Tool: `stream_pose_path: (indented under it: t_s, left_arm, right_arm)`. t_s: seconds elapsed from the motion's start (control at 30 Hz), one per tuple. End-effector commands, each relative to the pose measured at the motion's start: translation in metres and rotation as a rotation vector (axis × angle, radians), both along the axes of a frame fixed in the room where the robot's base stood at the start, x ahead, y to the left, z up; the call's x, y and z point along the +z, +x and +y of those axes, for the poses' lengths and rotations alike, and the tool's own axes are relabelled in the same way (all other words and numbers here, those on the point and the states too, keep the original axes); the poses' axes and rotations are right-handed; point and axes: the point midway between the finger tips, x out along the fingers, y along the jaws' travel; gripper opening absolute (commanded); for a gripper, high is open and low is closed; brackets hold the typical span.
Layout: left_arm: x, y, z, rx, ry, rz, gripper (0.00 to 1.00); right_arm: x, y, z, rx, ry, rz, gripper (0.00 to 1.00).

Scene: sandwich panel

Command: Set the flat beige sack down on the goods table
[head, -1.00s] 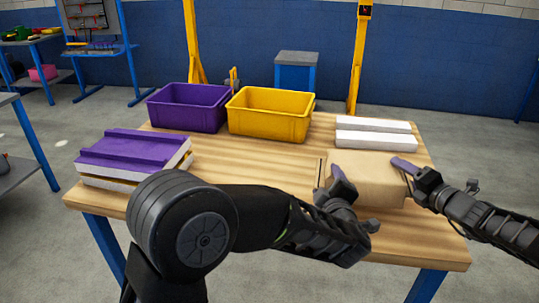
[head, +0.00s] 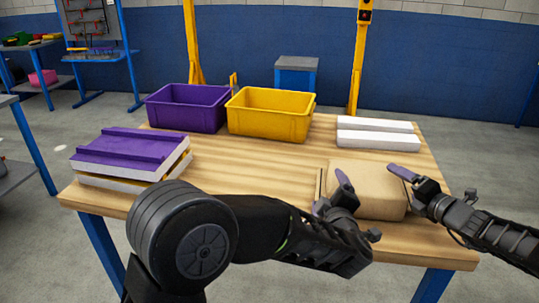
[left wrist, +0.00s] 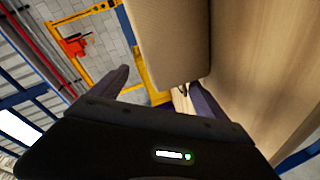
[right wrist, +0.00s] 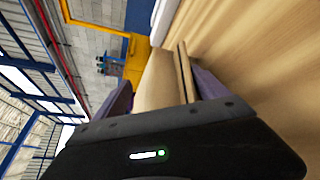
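The flat beige sack (head: 368,188) lies at the right front of the wooden goods table (head: 250,180), and looks to be resting on the top. My left gripper (head: 340,190) is at its left end, fingers spread. In the left wrist view, the sack (left wrist: 168,40) reaches toward the gap between the fingers (left wrist: 160,82), with space beside the left finger. My right gripper (head: 405,174) is at its right end. In the right wrist view, the sack (right wrist: 155,82) lies between the spread fingers (right wrist: 162,88). Contact is hard to tell.
Two white bars (head: 377,139) lie behind the sack. A purple bin (head: 187,108) and a yellow bin (head: 268,115) stand at the back. A purple-topped panel stack (head: 130,152) sits at the left. A thin wooden strip (head: 320,186) shows beside the sack. The table's middle is clear.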

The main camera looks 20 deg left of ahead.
Motion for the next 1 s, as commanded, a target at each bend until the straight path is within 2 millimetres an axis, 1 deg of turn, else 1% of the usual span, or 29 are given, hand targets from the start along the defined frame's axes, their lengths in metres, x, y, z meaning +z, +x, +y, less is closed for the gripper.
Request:
stream_pose_path:
  t_s: [0.3, 0.47, 0.57, 0.67, 0.9, 1.0]
  left_arm:
    - [-0.001, -0.001, 0.002, 0.005, 0.001, 0.003, 0.86]
    - [0.001, -0.009, -0.001, 0.004, 0.000, 0.002, 0.86]
    - [0.004, -0.021, -0.005, 0.002, 0.001, 0.002, 0.86]
    - [0.007, -0.038, -0.011, 0.001, -0.001, 0.003, 0.86]
    - [0.017, -0.084, -0.026, 0.000, 0.000, 0.001, 0.86]
    - [0.020, -0.099, -0.031, 0.001, 0.000, 0.002, 0.86]
  right_arm:
    - [0.001, 0.001, -0.004, -0.007, 0.001, -0.002, 0.83]
    - [0.001, 0.001, -0.004, -0.008, 0.001, 0.000, 0.83]
    - [0.001, 0.001, -0.004, -0.009, 0.001, -0.001, 0.83]
    - [0.001, 0.001, -0.004, -0.009, 0.000, 0.000, 0.83]
    - [0.001, 0.001, -0.004, -0.009, 0.000, 0.000, 0.83]
    - [0.001, 0.002, -0.004, -0.009, 0.000, 0.000, 0.83]
